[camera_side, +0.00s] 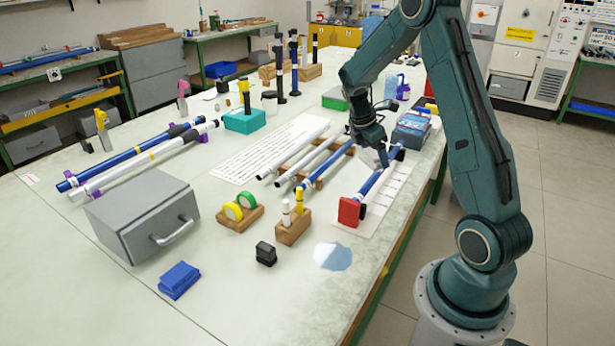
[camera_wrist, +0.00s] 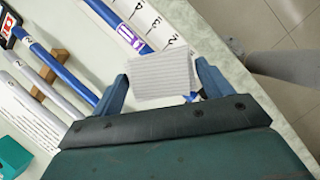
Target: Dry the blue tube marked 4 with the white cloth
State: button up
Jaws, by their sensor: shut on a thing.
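My gripper (camera_side: 371,140) is shut on the white cloth (camera_side: 369,158). In the wrist view the cloth (camera_wrist: 163,78) is a pale, finely ribbed piece between my gripper's fingers (camera_wrist: 162,72). A blue tube (camera_side: 376,181) lies below it on a white sheet, between a red block (camera_side: 350,210) and a dark end piece. In the wrist view this blue tube (camera_wrist: 108,14) has a purple band and runs under the cloth, which hides part of it. I cannot read a 4 on the tube, nor tell whether the cloth touches it.
Left of it, white and blue tubes (camera_side: 285,162) lie on a wooden rack. The sheet (camera_side: 392,190) carries printed numbers. A grey drawer box (camera_side: 140,215), a wooden marker block (camera_side: 293,230) and a pale-blue glossy patch (camera_side: 333,256) are nearer. The table's right edge is close.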

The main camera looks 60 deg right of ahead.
jog(key=shift+r, duration=1.1)
jog(key=shift+r, duration=0.45)
jog(key=v, duration=0.2)
jog(key=d+v, duration=0.1)
jog(key=v, duration=0.2)
jog(key=shift+s+r, duration=0.2)
jog(key=shift+r, duration=0.2)
jog(key=w+a+m+g+y, duration=0.1)
jog(key=w+a+m, duration=0.3)
jog(key=a, duration=0.6)
jog(key=w+a+m+y, duration=0.1)
jog(key=w+a+m, duration=0.2)
jog(key=a, duration=0.8)
jog(key=w+a+m+g+y, duration=0.15)
jog(key=w+a+m, duration=0.25)
jog(key=a, duration=0.6)
jog(key=shift+t, duration=0.25)
jog(key=shift+s+a+f, duration=0.1)
jog(key=shift+a+f, duration=0.05)
jog(key=shift+f, duration=1.1)
jog(key=shift+a+f, duration=0.2)
jog(key=shift+f, duration=1.05)
